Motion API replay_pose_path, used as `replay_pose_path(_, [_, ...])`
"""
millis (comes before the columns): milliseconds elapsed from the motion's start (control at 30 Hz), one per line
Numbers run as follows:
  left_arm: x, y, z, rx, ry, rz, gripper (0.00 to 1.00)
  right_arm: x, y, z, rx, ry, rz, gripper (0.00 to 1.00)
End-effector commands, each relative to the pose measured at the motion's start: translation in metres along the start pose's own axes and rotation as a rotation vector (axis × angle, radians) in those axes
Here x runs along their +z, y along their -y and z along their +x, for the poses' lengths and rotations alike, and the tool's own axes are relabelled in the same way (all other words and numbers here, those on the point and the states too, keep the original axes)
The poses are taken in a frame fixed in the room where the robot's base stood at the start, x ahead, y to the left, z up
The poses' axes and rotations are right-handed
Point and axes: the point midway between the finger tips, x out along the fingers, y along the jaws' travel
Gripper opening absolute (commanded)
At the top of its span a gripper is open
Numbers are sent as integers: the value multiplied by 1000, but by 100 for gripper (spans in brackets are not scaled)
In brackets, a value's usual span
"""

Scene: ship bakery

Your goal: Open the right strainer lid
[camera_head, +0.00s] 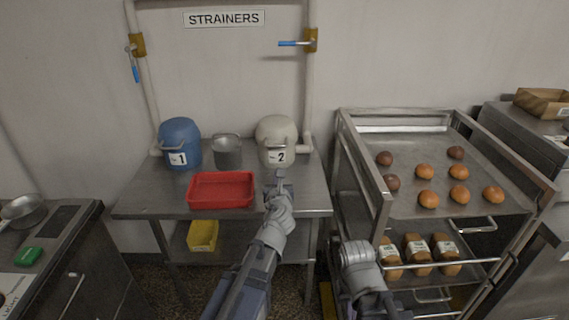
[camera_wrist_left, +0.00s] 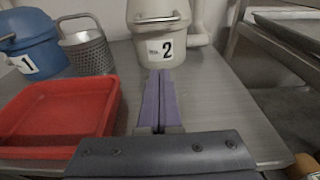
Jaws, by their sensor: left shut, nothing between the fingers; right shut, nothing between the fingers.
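The right strainer is a cream pot marked 2 (camera_head: 277,134), at the back right of the steel table; its domed lid looks down. In the left wrist view the cream strainer (camera_wrist_left: 150,38) stands straight ahead, with a metal handle bar (camera_wrist_left: 158,18) across its front. My left gripper (camera_head: 279,175) is shut and empty, pointing at the strainer's front from just short of it. Its purple fingers (camera_wrist_left: 160,98) lie together below the number label, apart from the handle. My right gripper (camera_head: 372,304) is low at the bottom, beside the rack, shut; its fingertips are hard to make out.
A blue strainer marked 1 (camera_head: 180,137), a perforated metal basket (camera_head: 227,152) and a red tray (camera_head: 221,204) share the steel table (camera_head: 150,202). A wheeled rack (camera_head: 410,207) with buns and loaves stands on the right. Pipes with blue-handled valves (camera_head: 293,43) run up the wall.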

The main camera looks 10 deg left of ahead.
Motion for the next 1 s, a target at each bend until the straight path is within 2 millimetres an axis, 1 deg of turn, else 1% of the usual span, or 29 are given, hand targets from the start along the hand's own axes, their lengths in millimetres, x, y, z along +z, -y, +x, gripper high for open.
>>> replay_pose_path(267, [1,1,5,-4,4,12,0,0,0,1,0,0,0,0])
replay_pose_path(367, [1,1,12,-3,3,11,0,0,0,2,0,0,0,0])
replay_pose_path(467, [0,1,24,-3,3,12,0,0,0,4,0,0,0,0])
replay_pose_path(667, [0,1,60,-1,3,10,0,-1,1,10,0,0,0,0])
replay_pose_path(900, [0,1,110,-1,3,10,0,-1,2,18,0,0,0,0])
replay_pose_path(933, [13,1,100,-2,3,10,0,0,0,4,0,0,0,0])
replay_pose_path(1000, [24,1,93,-3,3,10,0,0,-1,-8,0,0,0,0])
